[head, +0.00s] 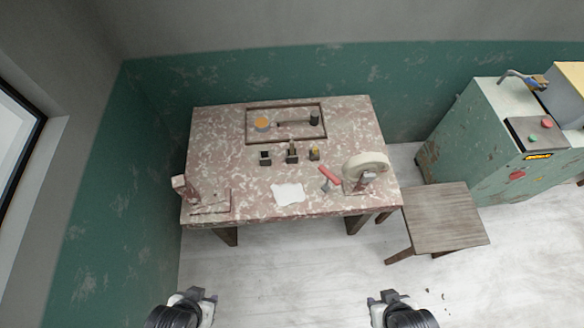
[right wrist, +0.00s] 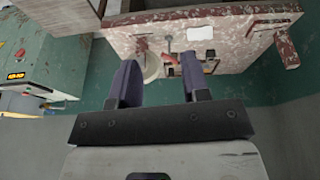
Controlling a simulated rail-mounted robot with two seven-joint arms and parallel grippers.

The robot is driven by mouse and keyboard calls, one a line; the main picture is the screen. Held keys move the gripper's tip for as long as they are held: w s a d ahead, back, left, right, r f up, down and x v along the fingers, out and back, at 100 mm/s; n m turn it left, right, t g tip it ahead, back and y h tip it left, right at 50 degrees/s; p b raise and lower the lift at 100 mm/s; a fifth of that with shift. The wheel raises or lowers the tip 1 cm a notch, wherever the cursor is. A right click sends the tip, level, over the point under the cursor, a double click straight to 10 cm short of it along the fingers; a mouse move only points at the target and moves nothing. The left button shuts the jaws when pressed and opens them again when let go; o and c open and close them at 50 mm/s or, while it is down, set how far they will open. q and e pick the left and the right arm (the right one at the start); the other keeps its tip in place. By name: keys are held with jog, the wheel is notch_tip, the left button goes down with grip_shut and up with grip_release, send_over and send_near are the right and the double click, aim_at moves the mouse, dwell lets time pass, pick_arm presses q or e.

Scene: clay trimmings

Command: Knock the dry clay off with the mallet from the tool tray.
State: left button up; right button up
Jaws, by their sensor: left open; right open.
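A shallow dark-rimmed tool tray (head: 248,139) lies at the back of the worn table. In it lies a mallet-like tool (head: 295,123) with a dark head at its right end, beside a round orange-topped item (head: 262,124). I cannot clearly pick out the dry clay; a pale wheel-shaped thing (head: 365,166) stands at the table's right side. My left gripper (head: 197,295) is open and empty, in front of the table at left. My right gripper (head: 388,296) is open and empty, in front at right. Its parted fingers show in the right wrist view (right wrist: 160,85).
A red-headed tool (head: 328,178) and a white sheet (head: 288,194) lie near the table's front. Several small dark blocks (head: 291,155) stand mid-table. A wooden stool (head: 444,218) is right of the table, with a green machine cabinet (head: 480,140) behind.

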jog(key=shift+o, duration=0.2)
jog(key=o, duration=0.8)
jog(key=shift+w, duration=0.15)
